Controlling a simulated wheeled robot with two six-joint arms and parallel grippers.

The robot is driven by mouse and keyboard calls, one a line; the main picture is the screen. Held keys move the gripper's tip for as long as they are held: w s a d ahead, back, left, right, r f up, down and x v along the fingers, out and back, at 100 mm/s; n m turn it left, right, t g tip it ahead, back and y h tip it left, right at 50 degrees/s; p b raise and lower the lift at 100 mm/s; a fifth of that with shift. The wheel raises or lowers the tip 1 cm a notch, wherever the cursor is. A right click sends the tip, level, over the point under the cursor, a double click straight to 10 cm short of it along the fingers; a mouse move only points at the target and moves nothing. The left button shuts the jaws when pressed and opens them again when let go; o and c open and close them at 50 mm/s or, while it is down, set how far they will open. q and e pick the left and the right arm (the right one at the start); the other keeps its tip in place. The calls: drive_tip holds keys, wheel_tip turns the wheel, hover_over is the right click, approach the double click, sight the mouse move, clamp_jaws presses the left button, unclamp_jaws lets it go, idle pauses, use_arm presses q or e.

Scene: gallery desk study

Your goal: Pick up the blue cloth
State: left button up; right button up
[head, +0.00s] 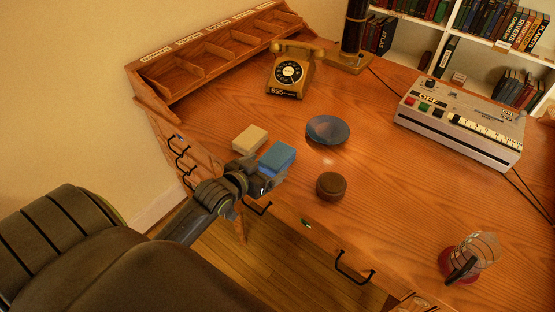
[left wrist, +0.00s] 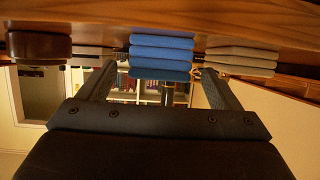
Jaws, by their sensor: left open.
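The blue cloth (head: 277,156) is a folded, layered block lying on the desk near its front edge. My left gripper (head: 265,174) is at the near side of the cloth and partly covers it in the head view. In the left wrist view, which looks upside down, the blue cloth (left wrist: 162,52) shows ahead, between the lines of the two fingers. The left gripper (left wrist: 158,78) is open there with nothing held. I cannot tell whether the fingertips touch the cloth. My right gripper is not in view.
A folded beige cloth (head: 250,138) lies just left of the blue one. A round brown object (head: 331,186) and a blue dish (head: 327,130) stand to the right. The desk's middle right is clear.

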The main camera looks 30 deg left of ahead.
sight(277, 158)
use_arm(q)
drive_tip(key=shift+r+x, duration=0.1)
drive_tip(key=shift+x, duration=1.5)
drive_tip(key=shift+r+x, duration=0.15)
drive_tip(key=shift+x, duration=1.45)
drive_tip(key=shift+c, duration=0.3)
drive_tip(key=c, duration=1)
drive_tip(key=shift+r, duration=0.1)
